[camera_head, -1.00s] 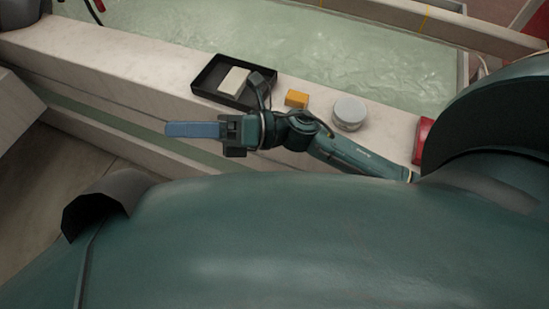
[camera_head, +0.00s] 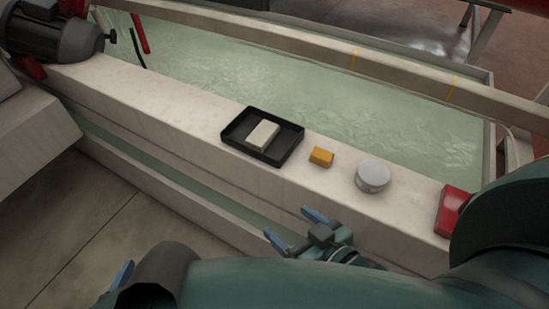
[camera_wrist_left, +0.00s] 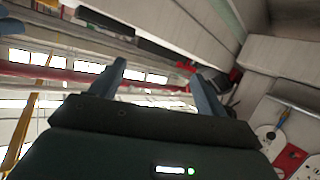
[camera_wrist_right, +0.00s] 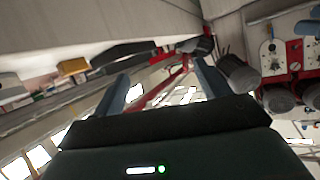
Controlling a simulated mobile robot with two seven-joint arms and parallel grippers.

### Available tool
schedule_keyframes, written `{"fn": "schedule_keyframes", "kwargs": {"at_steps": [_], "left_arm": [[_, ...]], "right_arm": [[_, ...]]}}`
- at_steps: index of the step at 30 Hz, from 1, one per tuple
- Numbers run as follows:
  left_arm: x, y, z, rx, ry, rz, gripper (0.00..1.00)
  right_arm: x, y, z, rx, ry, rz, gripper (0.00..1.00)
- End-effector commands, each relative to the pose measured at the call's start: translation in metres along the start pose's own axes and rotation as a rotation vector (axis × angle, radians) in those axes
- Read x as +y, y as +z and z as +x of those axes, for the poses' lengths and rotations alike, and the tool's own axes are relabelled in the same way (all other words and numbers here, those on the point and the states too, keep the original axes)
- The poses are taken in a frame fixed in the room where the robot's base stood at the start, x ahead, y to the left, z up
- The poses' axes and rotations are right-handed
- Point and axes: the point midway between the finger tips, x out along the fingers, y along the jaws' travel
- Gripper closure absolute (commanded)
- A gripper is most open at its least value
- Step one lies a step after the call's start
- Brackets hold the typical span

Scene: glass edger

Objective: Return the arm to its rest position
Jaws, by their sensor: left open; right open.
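My right gripper (camera_head: 294,228) shows at the lower middle of the head view, in front of the pale ledge. Its two blue fingers are apart, with nothing between them. It also shows open and empty in the right wrist view (camera_wrist_right: 160,74). Of my left gripper (camera_head: 123,273), only a blue finger shows in the head view, at the lower left; the rest is hidden behind my body. In the left wrist view (camera_wrist_left: 158,74) its fingers are spread and empty.
On the ledge (camera_head: 190,135) stand a black tray (camera_head: 290,148) with a white block (camera_head: 263,134), an orange block (camera_head: 321,157), a round silver container (camera_head: 373,176) and a red object (camera_head: 452,210). Behind lies a water trough (camera_head: 300,80). A motor (camera_head: 50,38) is at upper left.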

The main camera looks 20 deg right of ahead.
Motion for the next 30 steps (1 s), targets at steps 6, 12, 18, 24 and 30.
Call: {"fn": "schedule_keyframes", "kwargs": {"at_steps": [6, 12, 18, 24, 30], "left_arm": [[0.003, -0.032, -0.011, -0.092, -0.014, 0.031, 0.25], [0.003, -0.041, -0.017, -0.185, -0.028, 0.064, 0.25], [0.002, -0.039, -0.018, -0.229, -0.034, 0.079, 0.20], [0.001, -0.036, -0.017, -0.233, -0.035, 0.081, 0.25], [0.001, -0.036, -0.017, -0.232, -0.035, 0.081, 0.41]], "right_arm": [[-0.003, -0.032, -0.011, -0.090, 0.014, -0.034, 0.25], [-0.003, -0.042, -0.016, -0.182, 0.027, -0.067, 0.25], [-0.002, -0.040, -0.017, -0.226, 0.034, -0.083, 0.25], [-0.001, -0.036, -0.016, -0.230, 0.034, -0.085, 0.30], [-0.001, -0.037, -0.016, -0.229, 0.034, -0.085, 0.46]]}}
